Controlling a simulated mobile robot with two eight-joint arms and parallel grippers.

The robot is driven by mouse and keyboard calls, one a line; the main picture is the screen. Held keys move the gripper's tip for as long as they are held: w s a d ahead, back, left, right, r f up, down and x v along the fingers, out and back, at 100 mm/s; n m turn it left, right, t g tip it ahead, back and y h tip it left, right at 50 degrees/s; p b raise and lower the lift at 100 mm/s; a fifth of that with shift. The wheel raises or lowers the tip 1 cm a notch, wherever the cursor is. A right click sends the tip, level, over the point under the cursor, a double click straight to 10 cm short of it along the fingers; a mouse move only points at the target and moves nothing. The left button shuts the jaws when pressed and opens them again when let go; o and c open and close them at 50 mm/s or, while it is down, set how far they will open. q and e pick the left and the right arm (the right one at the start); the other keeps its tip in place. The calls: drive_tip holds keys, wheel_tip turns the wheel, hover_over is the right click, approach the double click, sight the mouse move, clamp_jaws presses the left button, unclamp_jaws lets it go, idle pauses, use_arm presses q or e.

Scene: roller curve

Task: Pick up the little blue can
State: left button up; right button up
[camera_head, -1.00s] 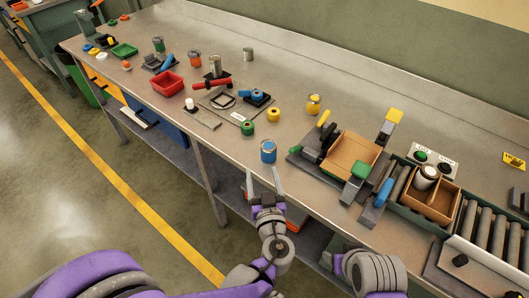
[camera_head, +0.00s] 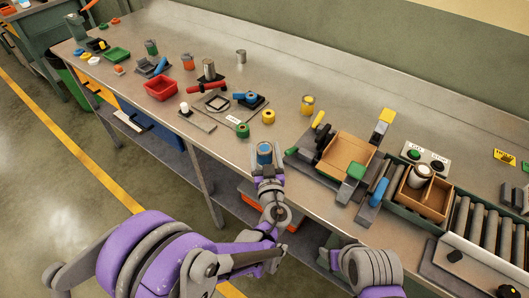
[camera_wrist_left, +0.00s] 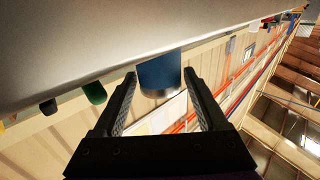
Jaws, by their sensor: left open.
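The little blue can (camera_head: 264,151) stands upright near the front edge of the workbench, with a pale top. My left gripper (camera_head: 266,159) is open at the can, its two fingers reaching along either side of it. In the left wrist view the blue can (camera_wrist_left: 160,72) shows between the tips of the open fingers (camera_wrist_left: 159,82), with gaps left and right of it. Its lower part in the head view is hidden by the gripper. My right gripper is not in view; only part of that arm shows at the bottom.
The workbench (camera_head: 215,143) runs across the view. A green roll (camera_head: 242,130) and a yellow roll (camera_head: 268,117) stand behind the can. A fixture with a wooden box (camera_head: 345,155) lies to the right, beside a roller conveyor (camera_head: 480,222). A red tray (camera_head: 161,88) is farther left.

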use_arm(q)
drive_tip(key=shift+w+a, duration=0.1)
drive_tip(key=shift+w, duration=0.45)
drive_tip(key=shift+s, duration=0.15)
drive_tip(key=shift+c, duration=0.9)
clamp_jaws()
wheel_tip(320, 180, up, 10)
drive_tip(key=shift+p, duration=0.9)
drive_tip(key=a+f+n+y, duration=0.15)
drive_tip(key=a+f, duration=0.25)
drive_tip(key=a, duration=0.5)
drive_tip(key=a+f+n+y, duration=0.1)
drive_tip(key=a+f+y, duration=0.1)
drive_tip(key=a+f, duration=0.5)
wheel_tip(320, 180, up, 11)
drive_tip(key=m+h, duration=0.3)
drive_tip(key=h, duration=0.1)
hover_over(265, 147)
drive_tip(key=shift+n+y, duration=0.25)
